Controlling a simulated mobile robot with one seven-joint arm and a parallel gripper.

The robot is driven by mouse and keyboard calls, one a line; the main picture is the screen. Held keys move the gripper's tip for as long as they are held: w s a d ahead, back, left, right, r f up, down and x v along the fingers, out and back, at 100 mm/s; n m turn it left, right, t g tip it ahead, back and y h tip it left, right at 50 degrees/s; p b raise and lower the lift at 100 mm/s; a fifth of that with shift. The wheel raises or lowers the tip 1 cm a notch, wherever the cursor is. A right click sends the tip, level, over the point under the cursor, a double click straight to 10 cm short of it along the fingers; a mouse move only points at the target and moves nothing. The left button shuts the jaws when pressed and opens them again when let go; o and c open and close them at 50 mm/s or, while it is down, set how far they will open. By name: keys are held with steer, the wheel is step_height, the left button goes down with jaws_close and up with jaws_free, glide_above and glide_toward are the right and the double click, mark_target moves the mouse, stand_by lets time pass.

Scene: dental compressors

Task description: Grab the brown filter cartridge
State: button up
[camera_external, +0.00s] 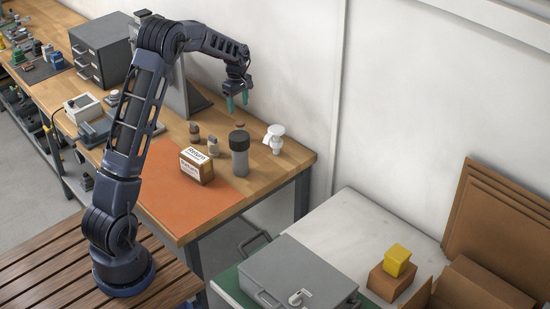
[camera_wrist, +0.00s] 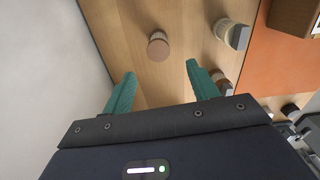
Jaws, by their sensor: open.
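A small round item with a brown top (camera_wrist: 158,45), which I take as the brown filter cartridge, stands upright on the wooden bench in the wrist view. It is ahead of my fingertips and between their lines. In the external view it seems to be the brown bit (camera_external: 239,125) showing behind the grey bottle, mostly hidden. My gripper (camera_external: 238,103) hangs above the bench near the wall, fingers down. Its green fingers (camera_wrist: 160,84) are apart with nothing between them.
A dark-topped pale jar (camera_wrist: 232,35) and smaller containers stand right of the cartridge. The wall (camera_wrist: 45,80) is close on the left in the wrist view.

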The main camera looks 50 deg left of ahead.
mark_target(240, 122)
steer(key=shift+w+a+f, duration=0.2)
steer(key=shift+a+f, duration=0.05)
steer(key=shift+f, duration=0.3)
step_height(240, 122, down, 4)
steer(key=shift+f, duration=0.1)
steer(key=shift+d+f, duration=0.2)
steer(key=shift+f, duration=1.35)
steer(key=shift+d+f, duration=0.15)
steer(key=shift+f, duration=1.4)
steer(key=c, duration=1.1)
steer(key=shift+o, duration=0.2)
steer(key=shift+r, duration=0.1)
